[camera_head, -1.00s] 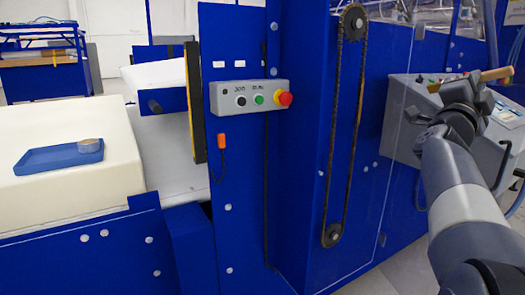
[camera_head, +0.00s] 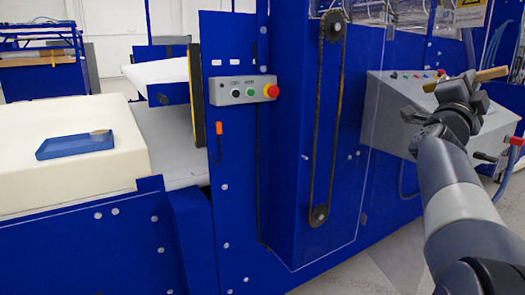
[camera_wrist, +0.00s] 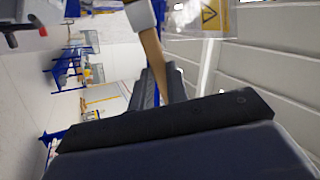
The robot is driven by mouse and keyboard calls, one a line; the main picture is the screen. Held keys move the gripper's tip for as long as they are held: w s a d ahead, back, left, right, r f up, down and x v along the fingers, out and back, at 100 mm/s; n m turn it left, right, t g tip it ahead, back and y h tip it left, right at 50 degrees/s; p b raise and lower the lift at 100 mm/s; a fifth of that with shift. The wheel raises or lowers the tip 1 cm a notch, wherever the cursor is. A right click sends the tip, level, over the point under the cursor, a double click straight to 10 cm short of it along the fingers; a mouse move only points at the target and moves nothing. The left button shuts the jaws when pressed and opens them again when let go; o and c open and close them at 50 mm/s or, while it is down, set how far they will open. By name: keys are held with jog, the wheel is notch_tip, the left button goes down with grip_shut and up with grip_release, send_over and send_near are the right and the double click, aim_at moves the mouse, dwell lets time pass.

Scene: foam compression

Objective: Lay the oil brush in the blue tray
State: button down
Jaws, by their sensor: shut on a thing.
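The oil brush shows as a light wooden handle (camera_head: 485,76) at the upper right of the head view. In the wrist view the wooden handle (camera_wrist: 152,58) runs up from my gripper to a pale band at the top edge. The bristles are not visible. My gripper (camera_head: 462,88) is shut on the brush and holds it up in the air. The blue tray (camera_head: 62,149) lies on a cream foam block at the left, far from my gripper. A small roll-like item (camera_head: 100,135) is at its right rear corner.
The cream foam block (camera_head: 60,185) sits at the blue machine (camera_head: 225,200). A control box with a red button (camera_head: 271,90) and a chain drive (camera_head: 325,120) stand between tray and gripper. A grey console (camera_head: 395,110) is close behind my arm.

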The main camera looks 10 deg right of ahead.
jog(key=w+a+f+n+t+y, duration=0.35)
jog(key=w+a+f+y, duration=0.3)
jog(key=a+f, duration=0.75)
jog(key=w+a+f+n+t+y, duration=0.4)
jog(key=a+f+y, duration=0.4)
jog(key=f, duration=1.1)
jog(key=w+a+f+n+t+y, duration=0.35)
jog(key=w+a+f+y, duration=0.2)
jog(key=a+f, duration=0.9)
notch_tip(320, 180, up, 22)
jog(key=d+p, duration=0.2)
jog(key=p, duration=2.1)
jog(key=shift+w+g, duration=0.3)
jog(key=shift+a, duration=0.1)
